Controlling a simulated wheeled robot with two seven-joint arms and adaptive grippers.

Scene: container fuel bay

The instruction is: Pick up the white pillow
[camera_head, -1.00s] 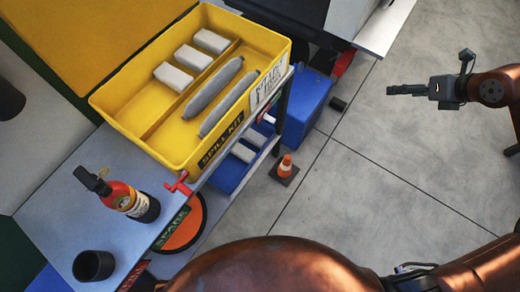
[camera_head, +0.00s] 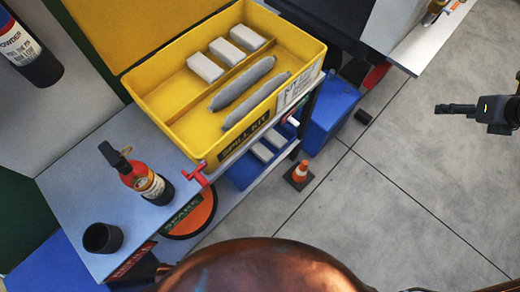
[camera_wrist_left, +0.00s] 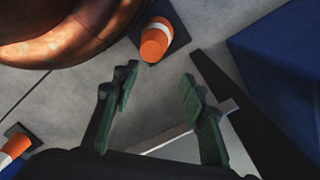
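Three white block-shaped pads, possibly pillows, lie in a row in the far-left compartment of the yellow spill kit tray (camera_head: 172,121): a left one (camera_head: 205,67), a middle one (camera_head: 226,53) and a right one (camera_head: 247,38). I cannot tell which one the task means. My right gripper (camera_head: 440,108) is at the right edge of the head view, over the floor, well away from the pads; its opening cannot be told. My left gripper shows only in the left wrist view (camera_wrist_left: 160,85), open and empty, its fingers spread above the floor. No pad shows there.
Two grey rolls (camera_head: 243,84) lie beyond a divider in the tray. A fire extinguisher (camera_head: 137,177) and a black cup (camera_head: 102,238) stand on the bench.

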